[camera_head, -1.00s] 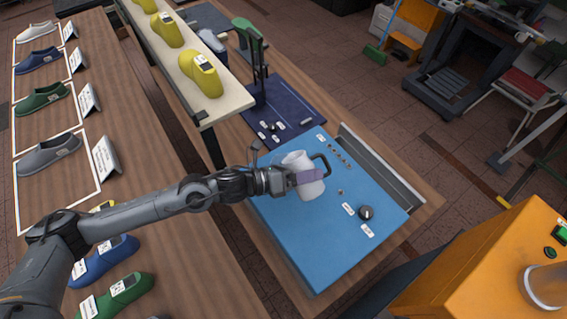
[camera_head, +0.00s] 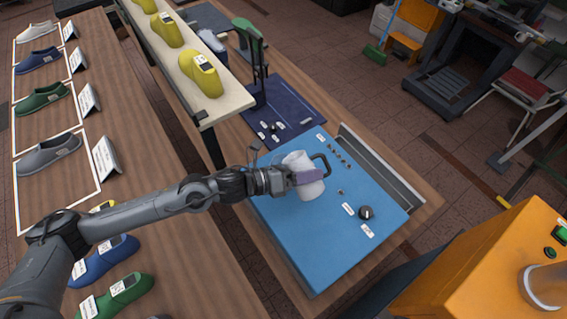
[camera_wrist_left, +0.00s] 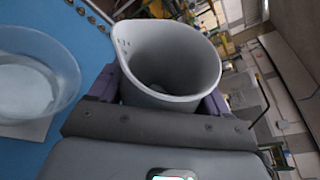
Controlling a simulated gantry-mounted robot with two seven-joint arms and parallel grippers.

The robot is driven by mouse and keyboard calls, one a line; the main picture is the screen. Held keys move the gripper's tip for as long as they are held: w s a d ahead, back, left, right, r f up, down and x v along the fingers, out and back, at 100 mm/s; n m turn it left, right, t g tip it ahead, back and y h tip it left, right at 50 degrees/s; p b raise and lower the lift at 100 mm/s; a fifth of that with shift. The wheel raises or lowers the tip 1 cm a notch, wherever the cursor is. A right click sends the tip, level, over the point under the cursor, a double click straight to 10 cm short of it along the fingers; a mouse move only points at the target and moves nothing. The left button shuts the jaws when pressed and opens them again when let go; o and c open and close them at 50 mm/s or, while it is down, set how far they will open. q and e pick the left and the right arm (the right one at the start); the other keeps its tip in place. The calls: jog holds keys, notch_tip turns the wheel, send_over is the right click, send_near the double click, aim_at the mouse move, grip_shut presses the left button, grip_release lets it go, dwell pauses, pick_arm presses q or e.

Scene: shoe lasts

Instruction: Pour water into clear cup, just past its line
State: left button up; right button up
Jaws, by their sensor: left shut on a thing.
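My left gripper (camera_head: 292,180) is shut on a white jug (camera_head: 302,162) with a dark handle, held over the blue machine top. In the left wrist view the jug (camera_wrist_left: 165,60) shows its open mouth and grey inside, with the gripper's purple fingers on both sides. I cannot make out water inside it. The clear cup (camera_wrist_left: 68,72) is at the left of that view, apart from the jug, on a pale square on the blue surface. Its lower part looks pale, and I cannot tell its water level or its line. My right gripper is out of view.
The blue top (camera_head: 310,250) carries a black knob (camera_head: 366,213), labels and a row of small fittings. A dark blue mat (camera_head: 290,98) with a black stand lies behind it. An orange cabinet (camera_head: 480,270) with a clear vessel (camera_head: 545,286) is at right.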

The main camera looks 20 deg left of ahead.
pick_arm(q)
jog(key=shift+d+f+m+y+b, duration=0.1)
jog(key=shift+f+m+y+b, duration=0.2)
jog(key=shift+f+m+b, duration=0.45)
jog(key=d+f+m+y+b, duration=0.1)
jog(key=b, duration=0.1)
jog(key=d+f+m+y+b, duration=0.1)
jog(key=f+b, duration=0.1)
jog(key=b, duration=0.1)
jog(key=s+f+m+b, duration=0.1)
jog(key=f+b, duration=0.1)
jog(key=b, duration=0.1)
jog(key=shift+d+m+y, duration=0.25)
jog(key=shift+d+y, duration=0.15)
jog(key=shift+d+m+t+y+b, duration=0.35)
jog(key=shift+m+b, duration=0.25)
jog(key=shift+b, duration=0.5)
